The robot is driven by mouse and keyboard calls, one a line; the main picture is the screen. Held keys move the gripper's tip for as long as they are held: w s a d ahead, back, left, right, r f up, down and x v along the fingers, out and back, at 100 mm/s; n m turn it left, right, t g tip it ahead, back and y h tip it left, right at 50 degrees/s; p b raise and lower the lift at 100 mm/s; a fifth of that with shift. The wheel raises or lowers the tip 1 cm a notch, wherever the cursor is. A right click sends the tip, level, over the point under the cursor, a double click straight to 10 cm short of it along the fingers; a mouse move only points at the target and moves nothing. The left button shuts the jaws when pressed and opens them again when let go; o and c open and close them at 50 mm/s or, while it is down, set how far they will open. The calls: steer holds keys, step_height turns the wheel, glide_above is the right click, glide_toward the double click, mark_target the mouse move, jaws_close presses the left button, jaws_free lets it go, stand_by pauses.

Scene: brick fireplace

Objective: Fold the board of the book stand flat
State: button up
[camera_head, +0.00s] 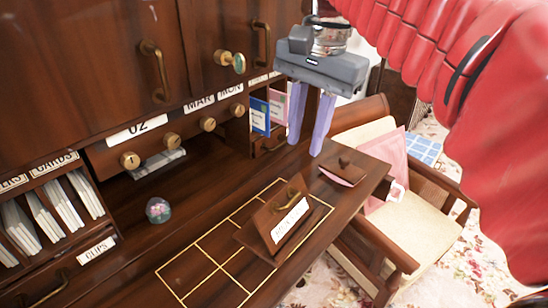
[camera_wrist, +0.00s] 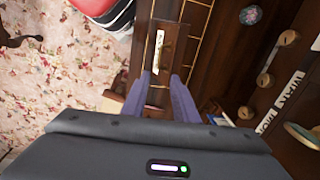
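The book stand (camera_head: 258,234) is dark wood and sits on the desk top, with its board (camera_head: 270,216) standing tilted up from a flat base. The board carries a white label and a brass handle at its upper edge. The board also shows in the wrist view (camera_wrist: 172,45), ahead of my fingers. My gripper (camera_head: 305,146) hangs above the desk, behind and to the right of the stand in the head view, apart from it. Its two purple fingers (camera_wrist: 160,84) are spread with nothing visible between them. The label's writing is too small to read.
A small wooden blotter (camera_head: 343,168) lies at the desk's right end, near and below my fingers. Cabinets with brass knobs (camera_head: 208,124) rise behind. A glass paperweight (camera_head: 158,210) stands left. A chair (camera_head: 420,225) is at the right. Gold lines mark the desk top.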

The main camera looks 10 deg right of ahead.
mark_target(293, 198)
steer(key=f, duration=0.9)
steer(key=w+a+f, duration=0.1)
steer(key=f, duration=0.3)
steer(key=shift+w+f, duration=0.1)
steer(key=shift+f, duration=0.25)
steer(key=shift+c, duration=0.6)
jaws_close()
stand_by(0.4)
